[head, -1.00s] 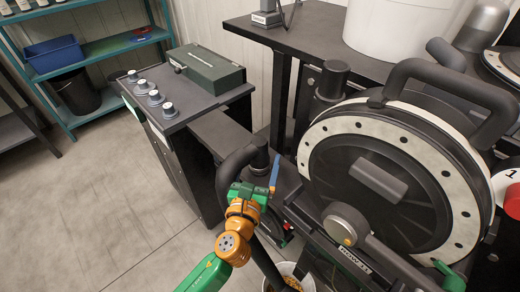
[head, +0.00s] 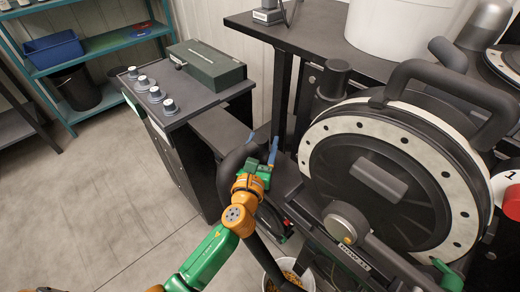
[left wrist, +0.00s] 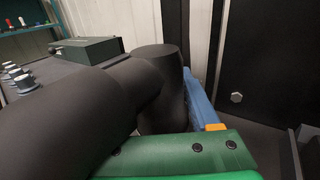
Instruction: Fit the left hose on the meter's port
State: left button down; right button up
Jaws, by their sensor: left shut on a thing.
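The left hose (head: 232,163) is a thick black bent tube, left of the seed meter in the head view. My left gripper (head: 263,145) is shut on the hose near its upper end, with blue fingertips on either side. In the left wrist view the hose (left wrist: 85,115) fills the left and middle, its bend leading to an upright end beside one blue finger (left wrist: 200,105). The meter (head: 375,180) is a big round black housing with a pale holed ring. I cannot make out its port clearly.
A black upright cylinder (head: 333,80) stands behind the meter's left edge. A dark bench (head: 185,110) with knobs and a green box (head: 207,66) is behind the hose. A white bucket (head: 288,275) stands below. Floor at left is clear.

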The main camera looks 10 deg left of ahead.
pick_arm(q)
notch_tip(320, 180, up, 16)
jog(key=p, duration=1.2)
jog(key=shift+p, duration=0.3)
jog(key=shift+f, duration=0.1)
